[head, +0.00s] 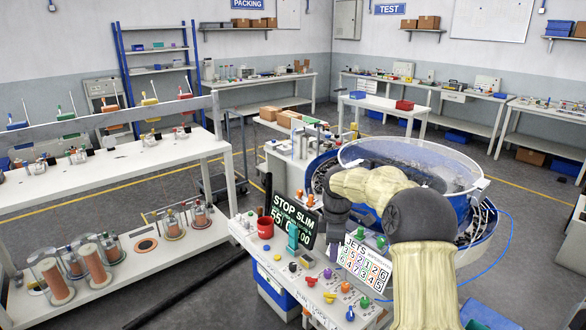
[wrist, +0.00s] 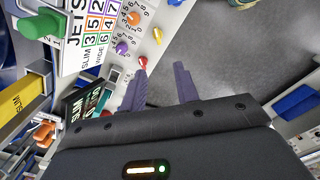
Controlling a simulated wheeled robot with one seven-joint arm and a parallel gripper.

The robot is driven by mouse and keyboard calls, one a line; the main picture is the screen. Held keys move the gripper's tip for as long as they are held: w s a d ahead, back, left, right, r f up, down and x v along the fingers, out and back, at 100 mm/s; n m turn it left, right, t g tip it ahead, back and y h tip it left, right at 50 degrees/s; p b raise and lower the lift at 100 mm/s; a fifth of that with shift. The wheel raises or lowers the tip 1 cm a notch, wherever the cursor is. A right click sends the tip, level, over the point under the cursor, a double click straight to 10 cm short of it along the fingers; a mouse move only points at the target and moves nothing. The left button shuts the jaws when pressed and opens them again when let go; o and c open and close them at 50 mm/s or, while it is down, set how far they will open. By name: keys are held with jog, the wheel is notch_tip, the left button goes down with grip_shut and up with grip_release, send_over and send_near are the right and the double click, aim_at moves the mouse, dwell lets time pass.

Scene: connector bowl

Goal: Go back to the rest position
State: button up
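My gripper (wrist: 160,70) shows in the wrist view with its two dark purple fingers spread apart and nothing between them. It is above the front edge of the control panel, with grey floor behind the right finger. A small red knob (wrist: 143,62) appears beside the left fingertip; I cannot tell the distance. In the head view my arm bends over the panel in front of the bowl feeder, and my fingers are not clearly visible there. The round bowl feeder (head: 461,208) has a clear cover (head: 400,152) and a blue body.
A white bench (head: 120,165) stands at the left. Grey floor (head: 520,215) is open at the right.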

jog(key=s+f+m+t, duration=0.1)
jog(key=s+m+t, duration=0.1)
jog(key=s+m, duration=1.3)
jog(key=s, duration=1.4)
jog(key=shift+s+f+m, duration=0.15)
jog(key=shift+f+m, duration=0.25)
jog(key=shift+d, duration=0.1)
